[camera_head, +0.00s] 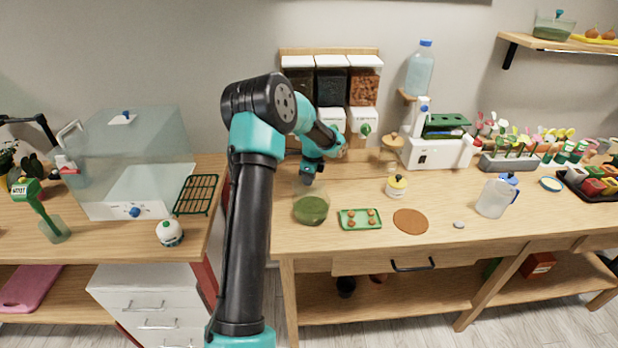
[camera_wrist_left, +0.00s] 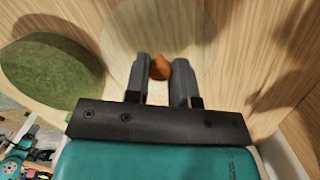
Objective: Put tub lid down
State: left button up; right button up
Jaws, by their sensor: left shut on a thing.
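My left gripper (camera_head: 308,180) points down just behind the open clear tub with green contents (camera_head: 311,210) on the right-hand table. In the left wrist view its two fingers (camera_wrist_left: 160,85) are shut around the orange-brown knob (camera_wrist_left: 159,66) of a round, see-through tub lid (camera_wrist_left: 125,35). The lid is over bare wood, beside the tub (camera_wrist_left: 52,72); I cannot tell whether it touches the table. In the head view the lid is hardly distinguishable under the gripper. My right gripper is in neither view.
Dispensers (camera_head: 332,80) stand behind the gripper. A clear jug (camera_head: 494,197) is farther right. Bare wood lies along the table's front.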

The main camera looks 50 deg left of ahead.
pick_arm(q)
jog(key=o, duration=0.9)
notch_tip(320, 180, up, 12)
jog(key=d, duration=0.1)
jog(key=shift+w+r, duration=0.15)
jog(key=shift+w, duration=0.15)
jog(key=shift+d, duration=0.15)
